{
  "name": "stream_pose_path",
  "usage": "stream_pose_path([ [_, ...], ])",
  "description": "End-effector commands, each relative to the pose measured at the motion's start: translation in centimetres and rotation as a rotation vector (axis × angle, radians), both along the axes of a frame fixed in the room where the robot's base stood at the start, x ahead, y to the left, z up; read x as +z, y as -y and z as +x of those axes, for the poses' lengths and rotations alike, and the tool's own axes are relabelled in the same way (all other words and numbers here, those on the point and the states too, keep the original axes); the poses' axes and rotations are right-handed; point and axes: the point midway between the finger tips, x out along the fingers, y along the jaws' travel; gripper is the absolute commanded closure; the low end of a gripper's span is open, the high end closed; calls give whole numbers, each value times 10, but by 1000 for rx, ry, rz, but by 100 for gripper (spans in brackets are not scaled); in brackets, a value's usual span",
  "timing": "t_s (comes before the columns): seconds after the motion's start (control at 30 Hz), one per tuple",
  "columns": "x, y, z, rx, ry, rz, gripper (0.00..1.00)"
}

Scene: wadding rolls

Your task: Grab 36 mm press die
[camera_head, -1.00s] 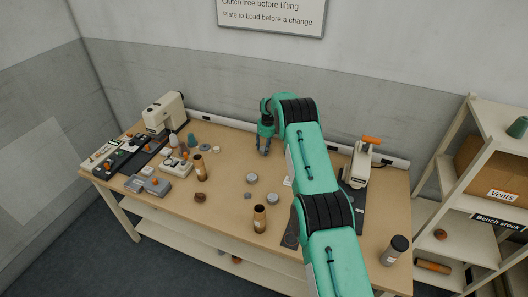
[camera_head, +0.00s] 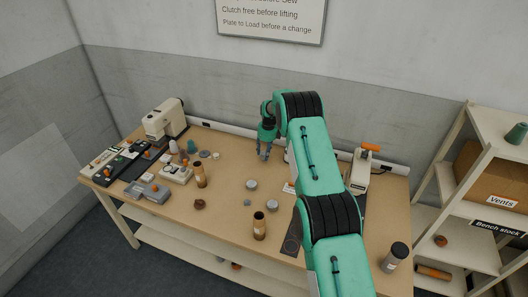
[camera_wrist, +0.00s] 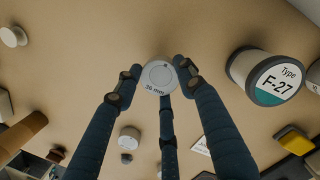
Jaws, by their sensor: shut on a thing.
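The 36 mm press die (camera_wrist: 159,75) is a pale grey round piece with a ring on its face and "36 mm" lettering. In the wrist view it sits between the tips of my gripper (camera_wrist: 157,82), whose dark blue fingers are closed around it. In the head view my gripper (camera_head: 264,155) points down over the back middle of the bench. The die cannot be made out there, and I cannot tell its height over the bench.
A canister labelled "Type F-27" (camera_wrist: 265,76) stands close on the right in the wrist view. The wooden bench (camera_head: 225,225) also holds two grey round pieces (camera_head: 251,184), brown cylinders (camera_head: 259,226), a sewing machine (camera_head: 165,119) and an orange-handled press (camera_head: 360,168). Shelves (camera_head: 470,225) stand at the right.

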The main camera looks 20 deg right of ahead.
Motion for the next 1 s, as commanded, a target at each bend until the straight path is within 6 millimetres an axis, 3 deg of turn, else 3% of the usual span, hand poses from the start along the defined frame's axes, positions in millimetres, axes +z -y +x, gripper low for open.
stream_pose_path([
  [0.6,10,-22,-88,-1,0,1,100],
  [1.0,13,-30,-123,0,0,0,100],
])
